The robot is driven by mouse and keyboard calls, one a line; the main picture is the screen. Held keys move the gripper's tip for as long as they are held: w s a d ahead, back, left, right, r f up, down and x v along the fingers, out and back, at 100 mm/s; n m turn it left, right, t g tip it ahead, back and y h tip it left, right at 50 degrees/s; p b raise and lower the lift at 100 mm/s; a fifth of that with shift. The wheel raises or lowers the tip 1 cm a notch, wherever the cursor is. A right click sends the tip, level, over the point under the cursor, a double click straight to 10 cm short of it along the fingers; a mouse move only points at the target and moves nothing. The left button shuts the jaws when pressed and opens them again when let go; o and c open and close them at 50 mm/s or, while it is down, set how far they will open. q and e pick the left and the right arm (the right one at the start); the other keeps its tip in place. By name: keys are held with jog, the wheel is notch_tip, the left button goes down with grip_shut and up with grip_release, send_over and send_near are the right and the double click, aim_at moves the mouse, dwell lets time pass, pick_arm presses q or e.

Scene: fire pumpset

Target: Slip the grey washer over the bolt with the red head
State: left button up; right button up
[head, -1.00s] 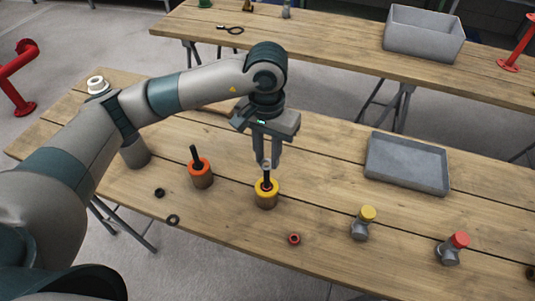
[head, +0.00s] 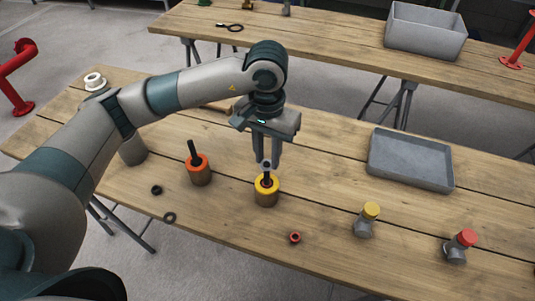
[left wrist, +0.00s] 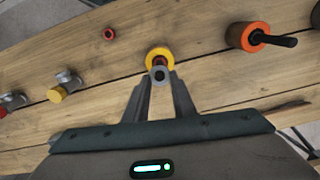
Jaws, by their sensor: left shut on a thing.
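My left gripper (head: 267,163) is shut on the grey washer (left wrist: 160,74), a small ring between the fingertips. The washer is at or just above the top of the black rod on the yellow-topped post (head: 266,191); I cannot tell whether the rod's tip is inside the hole. A reddish-brown ring (left wrist: 160,60) shows within the yellow top in the left wrist view. A bolt-like black rod stands on an orange-red-topped post (head: 199,172), left of my gripper and apart from it; this post also shows in the left wrist view (left wrist: 247,36). My right gripper is out of view.
A small red ring (head: 295,238) and two dark rings (head: 156,190) (head: 169,217) lie on the table. Grey fittings with a yellow cap (head: 371,209) and a red cap (head: 467,237) stand at the right. A grey tray (head: 411,160) lies behind; the wood between is clear.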

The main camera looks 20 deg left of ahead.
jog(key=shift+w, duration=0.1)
pick_arm(q)
jog(key=o, duration=1.1)
jog(key=shift+r, duration=0.1)
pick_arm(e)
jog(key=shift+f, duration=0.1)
pick_arm(q)
jog(key=shift+r, duration=0.25)
notch_tip(320, 180, up, 17)
jog(key=b, duration=0.4)
jog(key=shift+f, duration=0.15)
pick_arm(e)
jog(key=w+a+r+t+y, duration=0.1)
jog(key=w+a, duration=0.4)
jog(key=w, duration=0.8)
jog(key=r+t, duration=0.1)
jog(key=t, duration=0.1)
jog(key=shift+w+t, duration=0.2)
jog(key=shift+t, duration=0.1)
